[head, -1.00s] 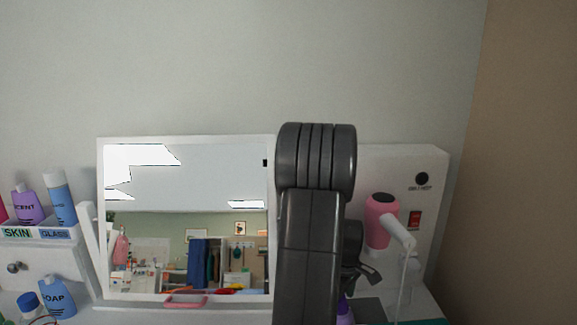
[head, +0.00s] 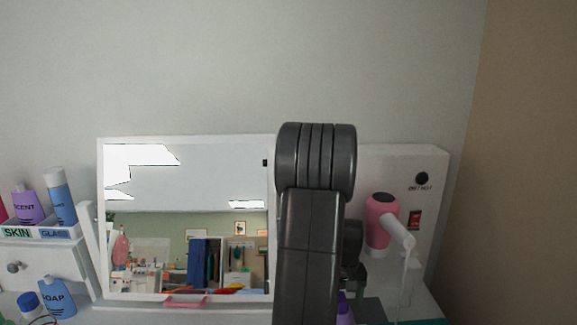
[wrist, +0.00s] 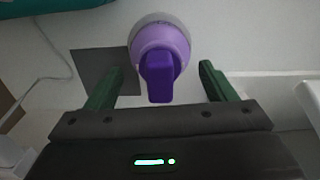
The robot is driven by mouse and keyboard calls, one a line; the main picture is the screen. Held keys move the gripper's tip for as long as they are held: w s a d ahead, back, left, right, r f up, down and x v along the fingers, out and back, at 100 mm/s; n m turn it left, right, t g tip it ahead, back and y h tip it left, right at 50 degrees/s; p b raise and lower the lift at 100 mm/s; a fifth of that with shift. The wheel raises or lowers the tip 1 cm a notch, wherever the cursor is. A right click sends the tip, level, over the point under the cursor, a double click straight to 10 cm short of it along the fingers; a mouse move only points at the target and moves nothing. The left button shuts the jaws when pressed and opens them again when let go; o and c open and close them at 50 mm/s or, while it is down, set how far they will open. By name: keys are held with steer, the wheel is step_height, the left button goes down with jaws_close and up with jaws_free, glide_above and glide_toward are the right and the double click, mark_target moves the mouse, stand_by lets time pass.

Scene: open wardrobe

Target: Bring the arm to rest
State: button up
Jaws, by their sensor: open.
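My arm stands upright in the middle of the head view and hides part of the counter behind it. My gripper (wrist: 160,70) is open in the wrist view, with its two green fingers spread wide. A purple bottle (wrist: 162,40) with a dark purple cap shows between and beyond the fingers, with a gap on each side. A purple bottle also shows low beside my arm in the head view (head: 345,311), mostly hidden. In the head view the gripper's fingers are not clearly visible behind the arm.
A white-framed mirror (head: 101,220) stands left of my arm. A pink hair dryer (head: 380,222) hangs on the white panel (head: 430,210) at right. Bottles (head: 58,297) and a labelled shelf (head: 40,233) are at far left. A dark grey square (wrist: 95,65) lies beside the purple bottle.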

steer(key=shift+m, duration=0.3)
